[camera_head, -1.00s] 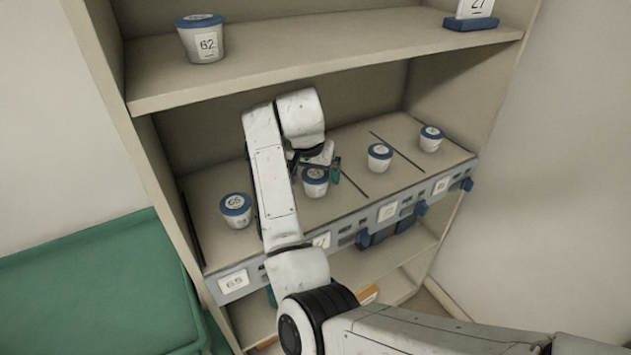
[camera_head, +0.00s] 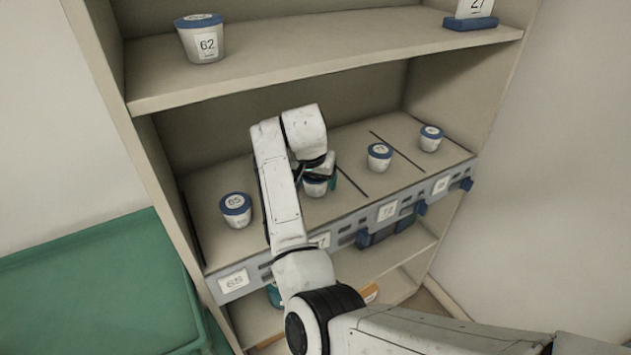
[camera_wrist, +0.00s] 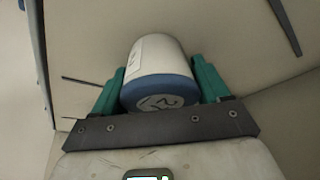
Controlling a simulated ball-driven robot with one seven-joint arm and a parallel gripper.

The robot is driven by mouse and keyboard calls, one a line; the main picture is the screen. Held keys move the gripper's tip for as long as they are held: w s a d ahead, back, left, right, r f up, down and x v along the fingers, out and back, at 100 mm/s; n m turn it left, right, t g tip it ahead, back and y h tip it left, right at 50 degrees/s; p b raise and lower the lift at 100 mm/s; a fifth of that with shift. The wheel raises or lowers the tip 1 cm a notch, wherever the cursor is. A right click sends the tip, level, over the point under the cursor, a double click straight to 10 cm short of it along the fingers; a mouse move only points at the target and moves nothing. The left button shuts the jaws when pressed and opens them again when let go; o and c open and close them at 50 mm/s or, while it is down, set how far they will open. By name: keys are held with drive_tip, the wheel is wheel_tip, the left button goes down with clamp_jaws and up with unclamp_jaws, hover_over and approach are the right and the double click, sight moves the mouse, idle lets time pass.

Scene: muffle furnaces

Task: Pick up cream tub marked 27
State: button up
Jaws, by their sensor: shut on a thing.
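A cream tub (camera_head: 316,187) with a blue lid stands on the middle shelf, second from the left, partly hidden by my gripper. The number on it is not legible in the head view. In the wrist view the tub (camera_wrist: 160,65) lies between the two green fingers, its blue lid towards the palm; the lid marking is only partly readable. My gripper (camera_head: 318,176) is shut on this tub, and it also shows in the wrist view (camera_wrist: 160,85). I cannot tell whether the tub is clear of the shelf.
A tub marked 65 (camera_head: 235,210) stands to the left; two more tubs (camera_head: 380,157) (camera_head: 430,138) stand to the right, past dark divider lines. The upper shelf (camera_head: 330,62) holds a tub marked 62 (camera_head: 202,40) and a 27 sign (camera_head: 474,10). A green surface (camera_head: 100,285) is at lower left.

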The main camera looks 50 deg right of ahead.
drive_tip(key=c, duration=0.4)
drive_tip(key=shift+o, duration=0.2)
drive_tip(key=shift+r, duration=0.1)
